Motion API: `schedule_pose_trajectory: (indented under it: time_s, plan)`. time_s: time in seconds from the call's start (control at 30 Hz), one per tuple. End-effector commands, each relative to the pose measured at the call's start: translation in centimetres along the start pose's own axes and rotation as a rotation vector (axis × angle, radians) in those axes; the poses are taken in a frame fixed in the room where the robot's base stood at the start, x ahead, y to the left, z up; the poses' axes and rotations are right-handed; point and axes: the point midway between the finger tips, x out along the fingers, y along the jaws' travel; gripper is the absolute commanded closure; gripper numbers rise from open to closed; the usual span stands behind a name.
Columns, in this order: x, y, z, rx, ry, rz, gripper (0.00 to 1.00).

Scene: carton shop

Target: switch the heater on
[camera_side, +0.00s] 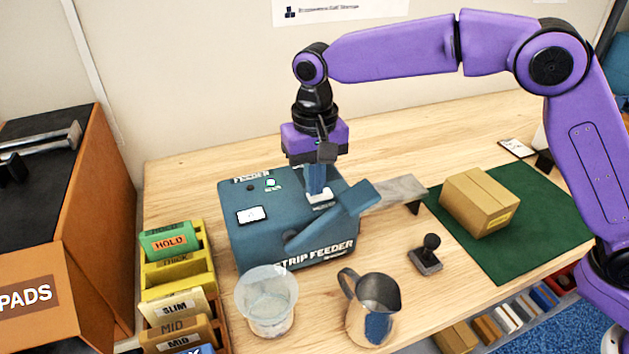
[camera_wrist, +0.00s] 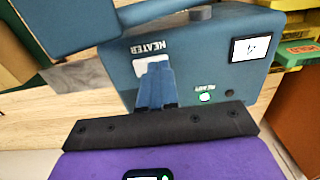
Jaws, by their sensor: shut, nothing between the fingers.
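The strip feeder (camera_side: 270,225) is a blue-grey machine on the wooden bench. Its white heater switch (camera_side: 321,196) is on the top face, beside the HEATER lettering in the wrist view (camera_wrist: 160,62). My gripper (camera_side: 318,190) points down with its fingers shut and empty. The fingertips are right at the switch and cover part of it in both views. I cannot tell whether they touch it or which way the switch is tipped.
A clear beaker (camera_side: 266,300) and a metal jug (camera_side: 371,310) stand before the feeder. A small black-handled stamp (camera_side: 427,255) is to the right. A carton (camera_side: 480,200) sits on a green mat (camera_side: 535,225). Yellow trays (camera_side: 175,275) stand at left.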

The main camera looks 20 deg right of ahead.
Motion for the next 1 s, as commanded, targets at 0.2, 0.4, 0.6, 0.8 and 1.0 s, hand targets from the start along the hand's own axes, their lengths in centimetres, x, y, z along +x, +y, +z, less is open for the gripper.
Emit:
schedule_pose_trajectory:
  time_s: [0.2,0.4,0.6,0.8,1.0]
  plan:
    - [0.76,0.02,0.02,0.000,0.000,0.000,1.00]
    - [0.75,0.01,0.01,0.000,0.000,0.000,1.00]
    - [1.23,-0.29,0.06,-0.004,-0.001,0.041,1.00]
    - [1.25,-0.10,0.03,-0.001,-0.003,0.043,1.00]
    - [1.18,0.25,0.02,0.000,-0.003,0.043,1.00]
